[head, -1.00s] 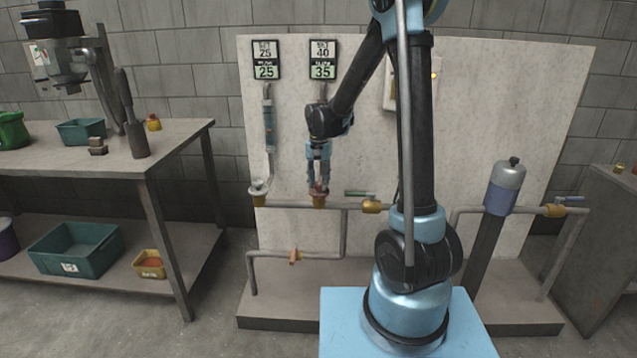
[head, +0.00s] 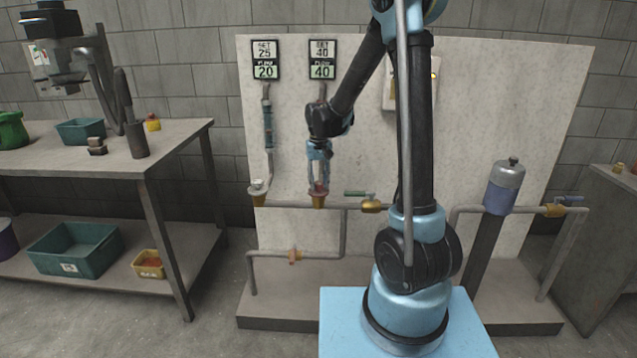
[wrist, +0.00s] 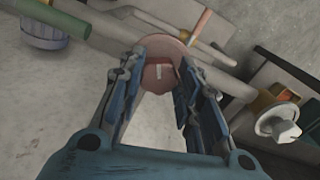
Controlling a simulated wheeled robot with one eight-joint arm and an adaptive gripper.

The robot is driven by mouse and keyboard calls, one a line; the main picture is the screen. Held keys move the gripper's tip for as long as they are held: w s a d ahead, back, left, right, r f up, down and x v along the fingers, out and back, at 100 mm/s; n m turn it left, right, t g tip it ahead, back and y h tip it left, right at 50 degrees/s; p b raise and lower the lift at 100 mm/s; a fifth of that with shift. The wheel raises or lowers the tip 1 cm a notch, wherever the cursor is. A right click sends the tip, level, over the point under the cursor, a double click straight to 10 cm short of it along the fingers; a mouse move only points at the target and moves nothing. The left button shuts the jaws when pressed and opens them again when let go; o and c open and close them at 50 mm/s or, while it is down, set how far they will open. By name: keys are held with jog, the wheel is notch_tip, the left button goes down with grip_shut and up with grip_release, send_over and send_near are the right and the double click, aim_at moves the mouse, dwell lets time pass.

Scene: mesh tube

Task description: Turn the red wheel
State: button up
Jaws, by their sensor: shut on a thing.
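The red wheel (head: 318,188) sits on a brass valve body on the horizontal pipe, below the right-hand display. My gripper (head: 318,180) reaches down onto it from above. In the wrist view the red wheel (wrist: 160,75) has a pale mark on top and lies between the two blue-grey fingers of my gripper (wrist: 160,82), which are shut on it. The right display (head: 322,60) reads SET 40 over 40. The left display (head: 265,60) reads SET 25 over 20.
A white-topped valve (head: 259,188) stands to the left on the same pipe. A green-handled brass valve (head: 371,205) is to the right. A blue-grey cylinder (head: 503,187) stands further right. A workbench (head: 110,165) with bins is at the left.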

aim_at(319, 183)
dwell(0.3)
jog(key=o, duration=1)
jog(key=shift+o, duration=0.2)
jog(key=shift+r, duration=0.1)
notch_tip(319, 183, up, 12)
